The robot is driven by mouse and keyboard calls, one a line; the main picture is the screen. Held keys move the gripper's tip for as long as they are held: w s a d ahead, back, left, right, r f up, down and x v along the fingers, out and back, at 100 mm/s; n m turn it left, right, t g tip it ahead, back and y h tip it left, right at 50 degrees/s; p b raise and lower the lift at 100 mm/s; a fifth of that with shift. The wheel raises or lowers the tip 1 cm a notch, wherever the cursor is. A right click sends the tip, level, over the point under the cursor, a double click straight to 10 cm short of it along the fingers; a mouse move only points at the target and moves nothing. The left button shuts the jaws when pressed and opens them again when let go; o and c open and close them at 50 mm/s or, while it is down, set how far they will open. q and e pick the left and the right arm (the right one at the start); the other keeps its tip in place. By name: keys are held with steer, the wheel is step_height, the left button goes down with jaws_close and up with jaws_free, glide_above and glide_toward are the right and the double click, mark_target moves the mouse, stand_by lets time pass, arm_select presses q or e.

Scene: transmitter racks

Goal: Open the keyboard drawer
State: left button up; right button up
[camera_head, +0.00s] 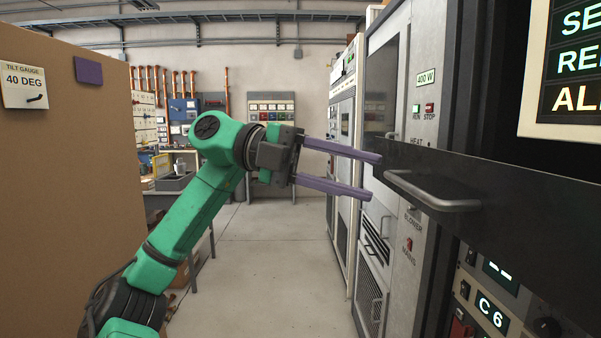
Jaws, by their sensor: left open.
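The keyboard drawer shows as a long dark front panel (530,205) on the rack at the right. It overlaps the view of the neighbouring grey cabinet and appears to stand out from the rack face. A grey bar handle (433,192) is fixed across its front. My left gripper (375,178) is open and empty, with two long purple fingers pointing right. In the picture its fingertips end just left of the handle's near-left end; the gap in depth is hard to judge. The drawer's inside is hidden. My right gripper is not in view.
A lit sign (572,75) is above the drawer and a panel with a "C 6" display (492,312) is below it. Grey cabinets (345,150) line the aisle's right side. A brown board (70,200) stands at the left. The aisle floor (265,260) is clear.

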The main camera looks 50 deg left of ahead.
arm_select(q)
steer(key=v, duration=0.8)
